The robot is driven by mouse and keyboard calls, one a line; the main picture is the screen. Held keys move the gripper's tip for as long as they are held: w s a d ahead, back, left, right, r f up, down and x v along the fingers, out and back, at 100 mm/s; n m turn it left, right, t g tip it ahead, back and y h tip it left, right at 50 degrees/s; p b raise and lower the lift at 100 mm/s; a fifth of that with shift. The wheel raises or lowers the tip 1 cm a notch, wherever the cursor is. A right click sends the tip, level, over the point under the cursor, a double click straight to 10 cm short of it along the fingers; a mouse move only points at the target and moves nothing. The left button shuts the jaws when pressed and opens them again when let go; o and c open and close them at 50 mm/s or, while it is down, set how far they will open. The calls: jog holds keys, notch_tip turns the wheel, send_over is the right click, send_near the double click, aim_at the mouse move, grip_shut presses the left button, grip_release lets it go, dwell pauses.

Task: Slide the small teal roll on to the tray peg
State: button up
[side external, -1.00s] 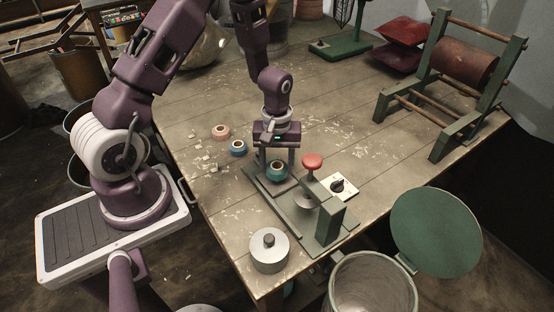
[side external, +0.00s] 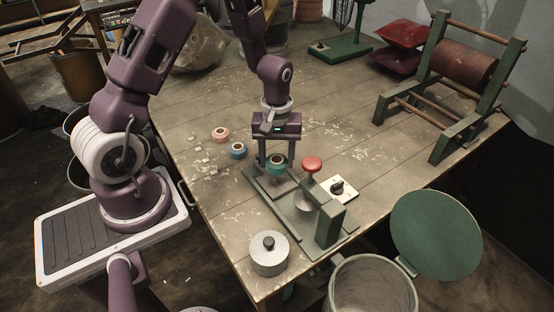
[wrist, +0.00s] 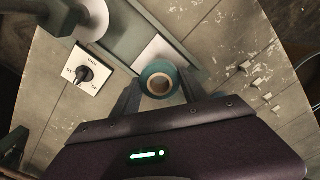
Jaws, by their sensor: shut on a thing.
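The small teal roll (side external: 277,168) is held between the two fingers of my gripper (side external: 277,163), above the metal tray (side external: 284,187) at the left end of the green machine base. In the wrist view the teal roll (wrist: 148,71) faces the camera between the fingers, with its pale core open. Part of a light square plate, apparently the tray (wrist: 158,48), shows behind it. A gap shows between roll and tray in the side view. I cannot make out the tray peg; the roll or gripper may hide it.
A switch plate (side external: 339,189) lies beyond. A blue roll (side external: 238,151) and a pink roll (side external: 220,135) lie left. A lidded metal pot (side external: 269,255) stands in front.

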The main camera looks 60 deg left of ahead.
aim_at(277, 178)
notch_tip(277, 178, down, 5)
jog(key=shift+r, duration=0.1)
jog(key=o, duration=1.8)
jog(key=shift+r, duration=3.55)
